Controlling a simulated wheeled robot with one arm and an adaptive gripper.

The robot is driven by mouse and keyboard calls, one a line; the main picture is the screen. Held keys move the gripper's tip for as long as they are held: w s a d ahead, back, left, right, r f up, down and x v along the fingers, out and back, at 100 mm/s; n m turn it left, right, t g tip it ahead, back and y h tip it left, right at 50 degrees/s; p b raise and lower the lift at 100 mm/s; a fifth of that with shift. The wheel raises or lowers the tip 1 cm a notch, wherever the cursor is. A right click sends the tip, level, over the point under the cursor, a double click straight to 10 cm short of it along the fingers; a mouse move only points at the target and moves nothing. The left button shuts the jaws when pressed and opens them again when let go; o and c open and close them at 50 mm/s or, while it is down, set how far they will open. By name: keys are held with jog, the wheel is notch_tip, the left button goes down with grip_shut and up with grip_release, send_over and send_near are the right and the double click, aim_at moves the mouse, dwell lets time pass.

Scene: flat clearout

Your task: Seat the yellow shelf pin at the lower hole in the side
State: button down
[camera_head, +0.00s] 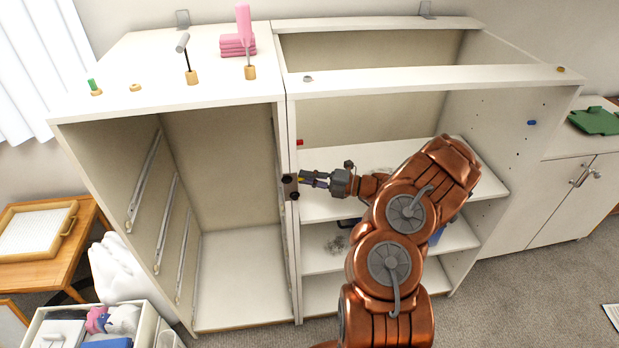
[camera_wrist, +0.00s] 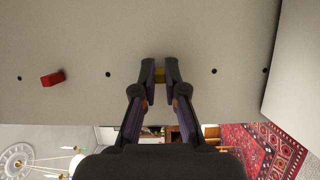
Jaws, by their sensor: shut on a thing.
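My gripper (camera_head: 306,179) is inside the right bay of the white cabinet, pointing left at the middle divider. In the wrist view my gripper (camera_wrist: 160,74) is shut on the yellow shelf pin (camera_wrist: 160,73), whose end faces the pale side panel (camera_wrist: 140,35). Only a little of the pin shows between the fingertips. I cannot tell whether it touches the panel or enters a hole. Dark holes run in a row: one left of the fingers (camera_wrist: 108,74), one right (camera_wrist: 214,71). A red pin (camera_wrist: 52,79) sticks out further left; in the head view the red pin (camera_head: 299,142) is above my gripper.
A blue pin (camera_head: 532,122) sits on the right side panel. Shelves (camera_head: 455,237) lie below. Small tools and a pink stack (camera_head: 238,45) stand on top.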

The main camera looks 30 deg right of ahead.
jog(key=shift+a, duration=0.15)
jog(key=c, duration=1.2)
grip_release()
jog(key=shift+o, duration=0.2)
jog(key=v, duration=1.2)
